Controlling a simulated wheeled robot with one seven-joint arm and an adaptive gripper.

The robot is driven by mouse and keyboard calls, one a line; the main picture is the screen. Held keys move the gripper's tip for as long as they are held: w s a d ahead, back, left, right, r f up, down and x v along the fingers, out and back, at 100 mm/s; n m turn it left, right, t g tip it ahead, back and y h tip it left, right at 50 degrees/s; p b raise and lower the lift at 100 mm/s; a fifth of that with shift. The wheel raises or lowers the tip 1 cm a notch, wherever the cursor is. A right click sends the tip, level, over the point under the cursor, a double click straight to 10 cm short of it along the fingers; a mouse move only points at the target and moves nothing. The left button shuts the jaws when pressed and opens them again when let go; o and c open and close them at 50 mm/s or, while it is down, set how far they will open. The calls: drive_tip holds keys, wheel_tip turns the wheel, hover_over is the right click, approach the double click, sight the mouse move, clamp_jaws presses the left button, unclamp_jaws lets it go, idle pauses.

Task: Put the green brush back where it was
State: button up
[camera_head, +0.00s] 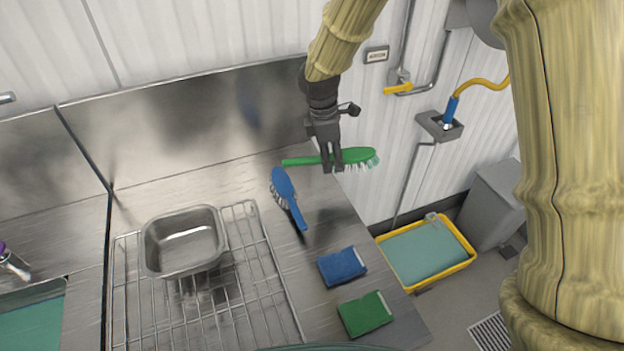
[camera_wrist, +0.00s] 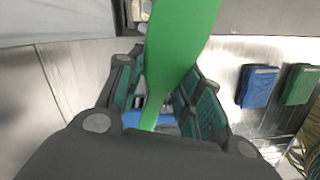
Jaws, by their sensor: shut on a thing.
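The green brush (camera_head: 358,155) has a long handle and pale bristles facing down. My gripper (camera_head: 332,170) is shut on it, with the handle pointing left and the head to the right. The brush is near the back right edge of the steel counter (camera_head: 250,168), and its head reaches past that edge. I cannot tell whether it touches the counter. In the wrist view the green brush (camera_wrist: 178,45) runs between my two fingers (camera_wrist: 160,100). The bristles are hidden there.
A blue brush (camera_head: 286,190) lies just left of my gripper. A blue pad (camera_head: 342,266) and a green pad (camera_head: 365,313) lie nearer on the counter. A wire rack (camera_head: 262,290) with a steel pan (camera_head: 183,241) stands left. A yellow tray (camera_head: 465,243) is on the floor.

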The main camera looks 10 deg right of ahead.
sight(320, 158)
drive_tip(key=n, duration=0.4)
drive_tip(key=shift+s+t, duration=0.25)
drive_tip(key=shift+t, duration=0.05)
drive_tip(key=shift+s+a+r+n+y+p, duration=0.15)
drive_tip(key=shift+n+y+p, duration=0.2)
drive_tip(key=shift+n, duration=0.55)
drive_tip(key=n, duration=0.5)
drive_tip(key=shift+w+a+f+y, duration=0.25)
drive_tip(key=shift+w+a, duration=0.05)
drive_tip(key=shift+a, duration=0.1)
drive_tip(key=n, duration=0.3)
drive_tip(key=n+p, duration=0.1)
drive_tip(key=n, duration=0.1)
drive_tip(key=shift+a+r+y, duration=0.15)
drive_tip(key=shift+a+y, duration=0.15)
drive_tip(key=shift+a, duration=0.05)
drive_tip(key=n, duration=0.3)
drive_tip(key=shift+w+a, duration=0.15)
drive_tip(key=shift+a, duration=0.15)
drive_tip(key=shift+a+r+n, duration=0.15)
drive_tip(key=shift+a+n, duration=0.05)
drive_tip(key=shift+n, duration=1)
drive_tip(key=shift+a+f+p, duration=0.1)
drive_tip(key=shift+f+p, duration=0.35)
drive_tip(key=shift+p, duration=0.05)
drive_tip(key=shift+f+p, duration=1.3)
drive_tip(key=shift+f, duration=3.25)
drive_tip(key=shift+f, duration=0.1)
